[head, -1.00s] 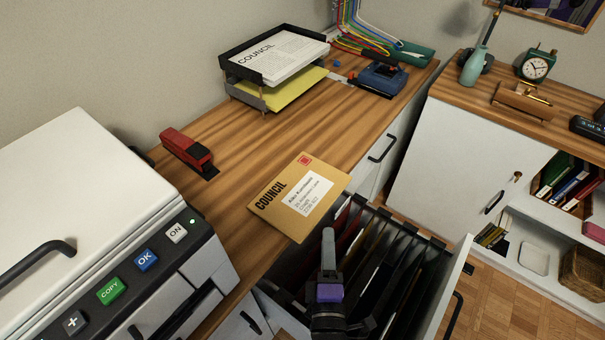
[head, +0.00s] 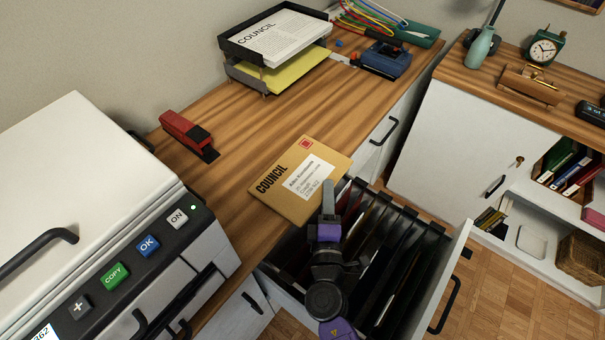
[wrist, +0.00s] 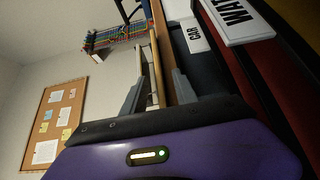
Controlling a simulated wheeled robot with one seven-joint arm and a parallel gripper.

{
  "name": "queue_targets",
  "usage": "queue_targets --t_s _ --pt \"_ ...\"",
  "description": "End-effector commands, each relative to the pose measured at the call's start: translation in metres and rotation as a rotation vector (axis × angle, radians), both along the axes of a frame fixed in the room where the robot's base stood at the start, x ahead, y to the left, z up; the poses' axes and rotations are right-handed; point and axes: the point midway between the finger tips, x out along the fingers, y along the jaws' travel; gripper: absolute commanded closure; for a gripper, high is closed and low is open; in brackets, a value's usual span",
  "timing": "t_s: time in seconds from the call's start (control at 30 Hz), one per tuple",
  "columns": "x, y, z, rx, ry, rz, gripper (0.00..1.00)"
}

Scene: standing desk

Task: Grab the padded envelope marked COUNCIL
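The padded envelope (head: 298,180) is tan, with COUNCIL in black, a white address label and a red stamp. It lies flat on the wooden desk, its near right side at the desk's front edge above the open drawer. My gripper (head: 328,190) is at that near right side, and its upper finger overlaps the envelope's edge in the head view. In the wrist view my gripper's two fingers (wrist: 156,95) stand apart, with thin tan and brown edges between them. I cannot tell whether either finger touches the envelope; the lower finger is hidden in the head view.
The open file drawer (head: 452,262) with dark hanging folders is under my gripper. A printer (head: 85,190) stands at left, a red stapler (head: 188,135) behind the envelope. A paper tray (head: 232,75) and blue hole punch (head: 386,60) are farther back. Desk around the envelope is clear.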

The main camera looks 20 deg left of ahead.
Motion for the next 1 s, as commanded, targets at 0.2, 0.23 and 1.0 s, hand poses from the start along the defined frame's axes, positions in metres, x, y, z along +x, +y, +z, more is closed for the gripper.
queue_targets --t_s 0.2,0.23,1.0 --pt "0.000 0.000 0.000 0.000 0.000 0.000 0.91" --pt "0.000 0.000 0.000 0.000 0.000 0.000 0.97" --pt "0.000 0.000 0.034 0.003 -0.001 0.000 1.00"
